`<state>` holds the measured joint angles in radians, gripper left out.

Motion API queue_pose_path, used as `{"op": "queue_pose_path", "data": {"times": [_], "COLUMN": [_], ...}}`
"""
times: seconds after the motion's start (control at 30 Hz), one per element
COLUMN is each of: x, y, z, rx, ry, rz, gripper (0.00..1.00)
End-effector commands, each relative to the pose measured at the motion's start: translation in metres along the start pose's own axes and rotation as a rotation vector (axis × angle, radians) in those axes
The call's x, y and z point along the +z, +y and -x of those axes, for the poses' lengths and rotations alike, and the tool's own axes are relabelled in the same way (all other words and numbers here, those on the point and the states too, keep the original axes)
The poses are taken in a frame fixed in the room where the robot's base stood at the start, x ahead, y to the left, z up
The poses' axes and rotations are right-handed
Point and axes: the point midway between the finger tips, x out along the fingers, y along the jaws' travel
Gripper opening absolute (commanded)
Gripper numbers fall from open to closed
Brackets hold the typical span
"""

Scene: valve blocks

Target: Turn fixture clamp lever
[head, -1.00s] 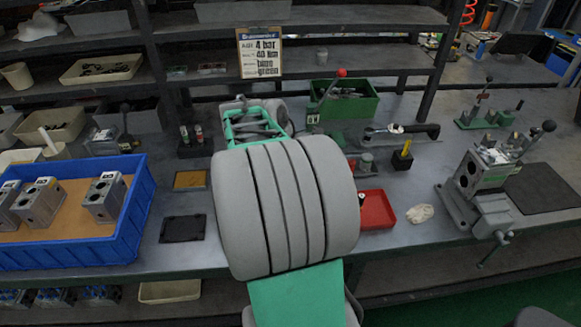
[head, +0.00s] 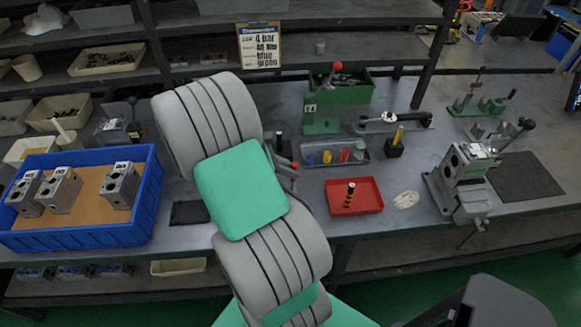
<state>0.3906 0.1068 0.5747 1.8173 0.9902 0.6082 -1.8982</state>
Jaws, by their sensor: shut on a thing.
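The fixture (head: 465,180) stands at the right of the bench with a grey valve block clamped in it. Its lever ends in a black ball knob (head: 528,124) at the fixture's upper right, tilted up and to the right. A second lever with a red ball knob (head: 337,66) rises from a green press-like stand (head: 321,120) at the back middle. My grey and green arm fills the centre of the view. My gripper is not seen; the arm hides that area.
A blue crate (head: 150,205) with several valve blocks stands at the left. A red tray (head: 375,208) holding a dark, banded upright tool, a crumpled cloth (head: 406,200) and a black mat (head: 525,176) lie on the bench. A grey part with a red tip (head: 291,166) shows beside my arm.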

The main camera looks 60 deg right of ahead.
Motion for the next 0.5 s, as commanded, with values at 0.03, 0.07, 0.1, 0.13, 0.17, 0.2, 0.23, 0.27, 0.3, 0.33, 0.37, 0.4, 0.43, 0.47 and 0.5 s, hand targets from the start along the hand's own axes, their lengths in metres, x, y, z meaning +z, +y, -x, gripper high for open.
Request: {"op": "queue_pose_path", "data": {"times": [0.03, 0.07, 0.1, 0.13, 0.17, 0.2, 0.23, 0.27, 0.3, 0.33, 0.37, 0.4, 0.43, 0.47, 0.5], "x": [0.0018, 0.0018, 0.0018, 0.0018, 0.0018, 0.0017, 0.0015, 0.0014, 0.0012, 0.0010, 0.0009, 0.0008, 0.0007, 0.0006, 0.0005], "y": [0.0013, 0.0013, 0.0013, 0.0013, 0.0013, 0.0013, 0.0012, 0.0011, 0.0009, 0.0008, 0.0008, 0.0007, 0.0007, 0.0006, 0.0005], "z": [0.0009, 0.0009, 0.0009, 0.0009, 0.0009, 0.0009, 0.0008, 0.0008, 0.0007, 0.0006, 0.0006, 0.0006, 0.0005, 0.0005, 0.0004], "rx": [0.003, 0.003, 0.003, 0.003, 0.003, 0.003, 0.003, 0.003, 0.002, 0.002, 0.002, 0.002, 0.002, 0.002, 0.001], "ry": [-0.002, -0.002, -0.002, -0.002, -0.001, -0.001, -0.001, -0.001, 0.000, 0.000, 0.000, 0.000, 0.000, 0.001, 0.001], "rz": [-0.005, -0.005, -0.005, -0.005, -0.005, -0.005, -0.004, -0.004, -0.003, -0.003, -0.003, -0.002, -0.002, -0.002, -0.001], "gripper": [0.00, 0.00, 0.00, 0.00, 0.19, 0.22, 0.25, 0.27, 0.31, 0.33, 0.36, 0.39, 0.39, 0.39, 0.39]}}
